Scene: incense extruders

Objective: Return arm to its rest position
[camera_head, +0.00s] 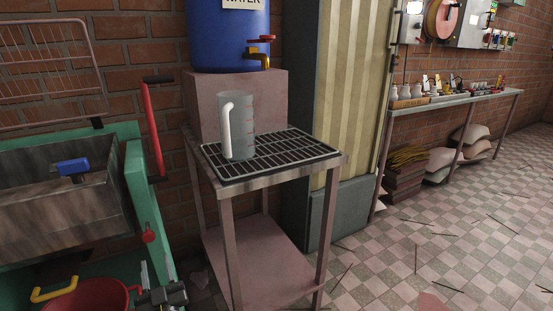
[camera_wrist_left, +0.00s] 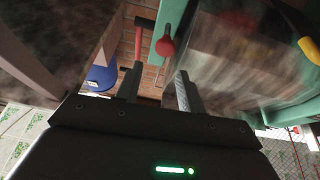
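My left gripper (camera_head: 154,268) is low in the head view, beside the green machine's right side and to the left of the table. In the left wrist view its two fingers (camera_wrist_left: 157,82) stand apart with nothing between them. My right gripper is in neither view. A grey, see-through jug (camera_head: 238,128) with a white handle stands upright on the black grid rack (camera_head: 295,153), apart from my left gripper.
The green machine (camera_head: 136,180) has a metal trough (camera_head: 40,200), a red lever (camera_head: 152,130) and a red bucket (camera_head: 90,298). A blue water tank (camera_head: 228,35) with a tap stands behind the jug. A bench (camera_head: 460,97) lines the right wall. Checkered floor (camera_head: 440,220) lies right, with scattered sticks.

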